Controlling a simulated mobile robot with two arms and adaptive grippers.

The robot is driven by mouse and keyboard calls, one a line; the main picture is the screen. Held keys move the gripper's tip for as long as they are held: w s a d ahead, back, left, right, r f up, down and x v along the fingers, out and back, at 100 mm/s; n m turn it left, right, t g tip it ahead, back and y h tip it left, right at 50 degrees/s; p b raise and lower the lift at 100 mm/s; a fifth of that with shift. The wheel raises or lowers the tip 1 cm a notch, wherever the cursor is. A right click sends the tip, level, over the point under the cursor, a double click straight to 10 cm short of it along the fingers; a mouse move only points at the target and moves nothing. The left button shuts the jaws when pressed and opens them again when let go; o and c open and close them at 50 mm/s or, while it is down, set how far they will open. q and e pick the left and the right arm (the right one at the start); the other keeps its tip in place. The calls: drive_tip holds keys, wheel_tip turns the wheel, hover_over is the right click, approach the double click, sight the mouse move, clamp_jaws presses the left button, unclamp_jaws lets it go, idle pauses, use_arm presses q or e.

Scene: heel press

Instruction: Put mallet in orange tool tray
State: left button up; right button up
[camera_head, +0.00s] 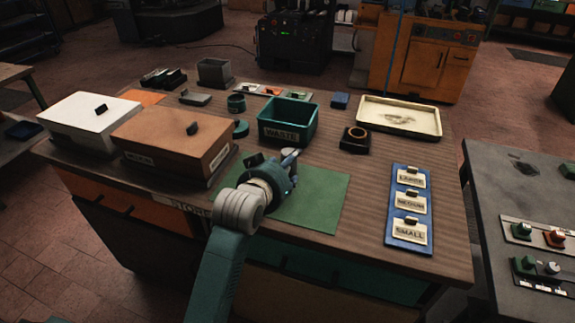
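I cannot pick out a mallet in the head view. A flat orange patch (143,97) lies at the table's back left, partly hidden behind the white box; I cannot tell if it is the orange tool tray. My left gripper (272,158) is low over the far left part of the green mat (315,200), in front of the green waste bin. Its wrist hides most of the fingers, so I cannot tell if they are open or hold something. My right gripper is out of view.
A white box (85,115) and a brown box (165,130) stand at the left. The waste bin (288,120) is mid-table. A cream tray (400,110) is at the back right. A blue size board (408,232) lies at the right. The wood between mat and board is clear.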

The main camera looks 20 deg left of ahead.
sight(291, 177)
use_arm(q)
drive_tip(key=x, duration=0.4)
drive_tip(key=shift+w+a+f+p, duration=0.1)
drive_tip(key=shift+w+f+p, duration=0.05)
drive_tip(key=shift+f+p, duration=0.25)
drive_tip(key=shift+w+f, duration=0.15)
drive_tip(key=shift+w, duration=0.05)
drive_tip(key=shift+c, duration=1)
drive_tip(key=c, duration=0.9)
clamp_jaws()
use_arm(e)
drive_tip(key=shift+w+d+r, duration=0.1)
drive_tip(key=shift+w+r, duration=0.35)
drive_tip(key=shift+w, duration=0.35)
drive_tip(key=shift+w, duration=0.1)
